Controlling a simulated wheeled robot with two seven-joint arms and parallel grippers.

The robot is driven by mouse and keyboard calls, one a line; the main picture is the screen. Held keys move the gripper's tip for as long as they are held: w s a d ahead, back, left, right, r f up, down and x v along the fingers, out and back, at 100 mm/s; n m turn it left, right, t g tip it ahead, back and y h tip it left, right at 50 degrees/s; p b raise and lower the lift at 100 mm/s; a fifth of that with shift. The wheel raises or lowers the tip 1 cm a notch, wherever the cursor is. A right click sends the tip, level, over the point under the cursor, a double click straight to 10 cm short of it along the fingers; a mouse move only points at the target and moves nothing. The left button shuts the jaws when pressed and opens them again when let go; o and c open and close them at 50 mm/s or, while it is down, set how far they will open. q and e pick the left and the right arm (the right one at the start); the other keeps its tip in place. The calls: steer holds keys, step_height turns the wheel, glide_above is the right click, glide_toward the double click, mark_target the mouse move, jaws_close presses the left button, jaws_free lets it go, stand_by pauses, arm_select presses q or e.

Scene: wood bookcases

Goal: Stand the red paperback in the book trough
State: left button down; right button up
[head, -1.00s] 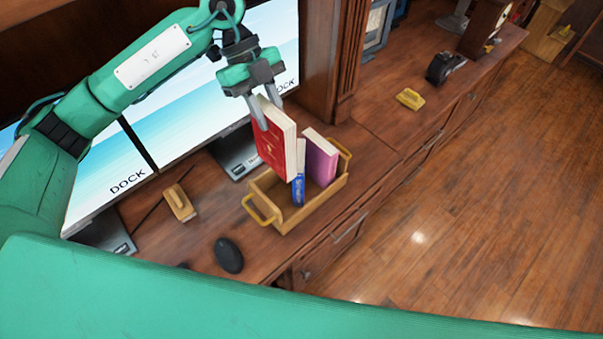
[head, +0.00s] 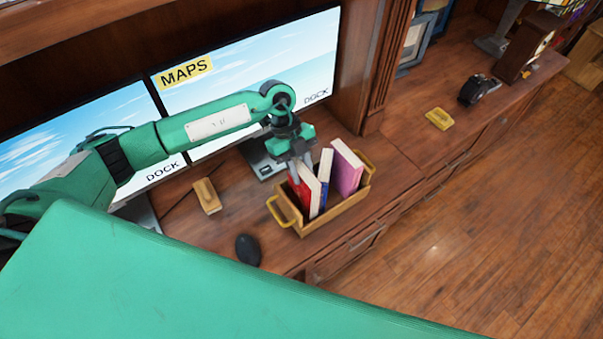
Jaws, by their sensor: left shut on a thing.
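The red paperback (head: 308,190) is upright inside the left part of the wooden book trough (head: 335,217), its lower part hidden by the trough wall. My left gripper (head: 299,172) is shut on the top of the red paperback from above. A blue book (head: 325,181) stands right beside it in the trough, and a purple book (head: 347,171) stands at the right end. The trough has yellow handles at both ends and sits on the wooden desk. Whether the paperback touches the trough floor cannot be seen. My right gripper is not in view.
Two monitors (head: 245,75) stand behind the trough. A black mouse (head: 248,250) and a wooden block-like item (head: 207,196) lie to its left. A yellow item (head: 439,119) and a black item (head: 478,90) lie farther right. The desk between is clear.

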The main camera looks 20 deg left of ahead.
arm_select(q)
step_height(320, 180, down, 2)
steer(key=shift+f+p, duration=0.2)
steer(key=shift+p, duration=0.1)
steer(key=shift+f, duration=0.2)
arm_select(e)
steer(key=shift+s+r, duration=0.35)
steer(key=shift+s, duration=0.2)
arm_select(q)
steer(key=shift+f, duration=0.15)
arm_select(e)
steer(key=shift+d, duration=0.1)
arm_select(q)
steer(key=c, duration=1.4)
jaws_free()
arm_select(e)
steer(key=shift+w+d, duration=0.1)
